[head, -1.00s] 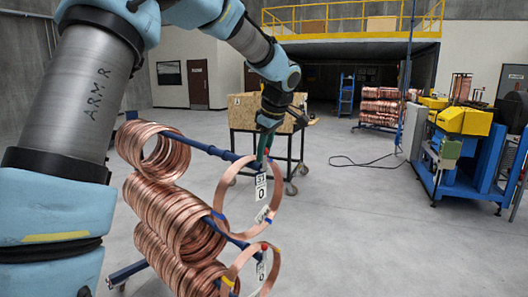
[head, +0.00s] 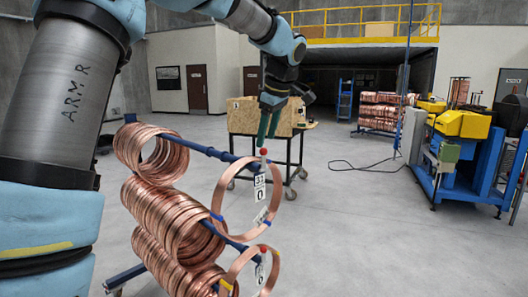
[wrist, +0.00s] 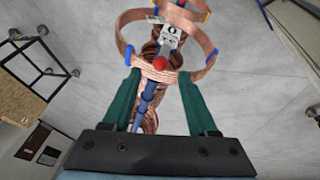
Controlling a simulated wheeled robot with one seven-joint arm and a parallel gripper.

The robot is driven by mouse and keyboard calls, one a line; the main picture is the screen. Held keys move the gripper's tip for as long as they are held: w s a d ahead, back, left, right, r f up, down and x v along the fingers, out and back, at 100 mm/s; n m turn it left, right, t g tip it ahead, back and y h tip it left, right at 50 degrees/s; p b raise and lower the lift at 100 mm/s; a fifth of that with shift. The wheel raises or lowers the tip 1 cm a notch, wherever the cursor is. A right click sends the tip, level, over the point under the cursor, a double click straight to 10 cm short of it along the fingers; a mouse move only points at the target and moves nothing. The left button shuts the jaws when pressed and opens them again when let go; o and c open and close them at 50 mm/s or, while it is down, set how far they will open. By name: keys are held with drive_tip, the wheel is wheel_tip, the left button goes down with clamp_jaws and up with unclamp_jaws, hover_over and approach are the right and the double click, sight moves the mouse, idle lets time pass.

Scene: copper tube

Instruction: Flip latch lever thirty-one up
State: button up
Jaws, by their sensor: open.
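Latch lever thirty-one, with a red ball knob (head: 263,152), is at the front end of the upper blue rod (head: 205,149). In the head view its knob sits at the top, above the "31" and "0" tags (head: 260,188). The red knob also shows in the wrist view (wrist: 159,63), between and beyond the green fingertips. My gripper (head: 267,136) points down just above the knob, its green fingers apart and empty. In the wrist view the fingers (wrist: 160,75) are spread on both sides of the rod and knob.
Copper coils (head: 155,152) hang on the rods. A loose copper ring (head: 222,183) hangs at the upper rod's front end. A lower rod (head: 228,238) has its own red knob (head: 264,249). A wooden crate on a stand (head: 243,116) is behind.

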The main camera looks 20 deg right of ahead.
drive_tip(key=v, duration=0.5)
drive_tip(key=shift+b, duration=0.35)
drive_tip(key=shift+f, duration=0.1)
drive_tip(key=w+a+f+m+t+h+b, duration=0.25)
drive_tip(key=w+a+t, duration=0.65)
drive_tip(key=w+a, duration=0.6)
drive_tip(key=s+a+f+m+g, duration=0.2)
drive_tip(key=s+a+f+g, duration=0.2)
drive_tip(key=s+a+f, duration=0.2)
drive_tip(key=s+a+f+m+g, duration=0.3)
drive_tip(key=s+a+f, duration=0.4)
drive_tip(key=f, duration=0.8)
drive_tip(key=s+g, duration=0.1)
drive_tip(key=s, duration=0.2)
drive_tip(key=shift+m, duration=0.35)
drive_tip(key=s+a+f+g, duration=0.1)
drive_tip(key=s+a, duration=0.1)
drive_tip(key=s, duration=0.1)
drive_tip(key=s+a+f+g+y, duration=0.1)
drive_tip(key=s+a+f, duration=0.1)
drive_tip(key=s+a, duration=0.1)
drive_tip(key=s+a+f+g, duration=0.1)
drive_tip(key=s+a, duration=0.1)
drive_tip(key=s, duration=0.2)
drive_tip(key=shift+a+f+g+y, duration=0.2)
drive_tip(key=shift+f+g+y, duration=0.15)
drive_tip(key=shift+f+g, duration=0.05)
